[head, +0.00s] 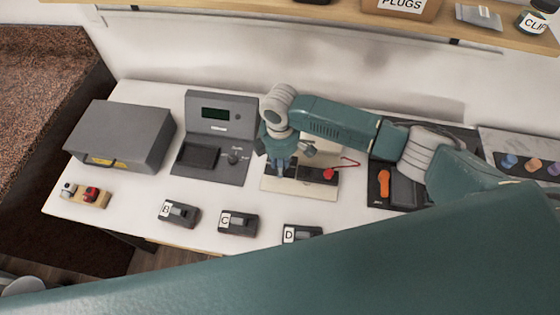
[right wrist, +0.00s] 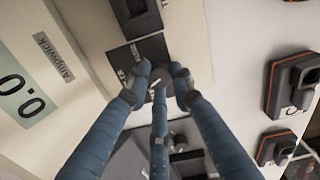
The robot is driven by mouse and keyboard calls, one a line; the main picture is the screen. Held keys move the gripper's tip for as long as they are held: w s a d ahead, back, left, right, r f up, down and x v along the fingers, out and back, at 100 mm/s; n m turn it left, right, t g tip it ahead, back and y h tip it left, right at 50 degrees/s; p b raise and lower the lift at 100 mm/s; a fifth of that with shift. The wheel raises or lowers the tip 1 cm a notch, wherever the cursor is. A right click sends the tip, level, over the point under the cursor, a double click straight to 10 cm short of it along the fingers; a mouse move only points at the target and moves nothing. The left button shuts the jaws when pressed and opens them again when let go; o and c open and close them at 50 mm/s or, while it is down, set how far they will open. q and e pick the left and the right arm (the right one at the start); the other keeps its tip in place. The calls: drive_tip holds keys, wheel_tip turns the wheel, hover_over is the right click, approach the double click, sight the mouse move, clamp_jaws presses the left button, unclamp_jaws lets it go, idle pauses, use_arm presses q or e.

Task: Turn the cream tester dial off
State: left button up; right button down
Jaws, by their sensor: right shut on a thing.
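The cream tester (head: 300,189) stands on the white bench, mostly behind my right arm in the head view. In the right wrist view its cream body (right wrist: 185,25) carries a display reading 0.0 (right wrist: 22,100) and an Ampwick label. My right gripper (head: 281,171) points down over the tester. In the right wrist view its three blue fingers (right wrist: 160,85) are shut around the small dark dial (right wrist: 178,70), on a dark panel with white lettering. The fingers hide most of the dial, so I cannot tell its setting. My left gripper is not in view.
A grey tester (head: 222,115) and a grey case (head: 120,133) stand to the left. Labelled dark modules (head: 238,224) line the bench's front edge. A red switch block (head: 88,195) is at front left. A dark tray with an orange-handled tool (head: 384,184) lies to the right.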

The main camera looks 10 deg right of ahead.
drive_tip(key=n+p, duration=0.1)
drive_tip(key=n, duration=0.5)
drive_tip(key=shift+n, duration=0.3)
idle(0.4)
drive_tip(key=c, duration=1.5)
unclamp_jaws()
drive_tip(key=shift+r, duration=0.1)
wheel_tip(320, 180, up, 12)
drive_tip(key=shift+f, duration=0.1)
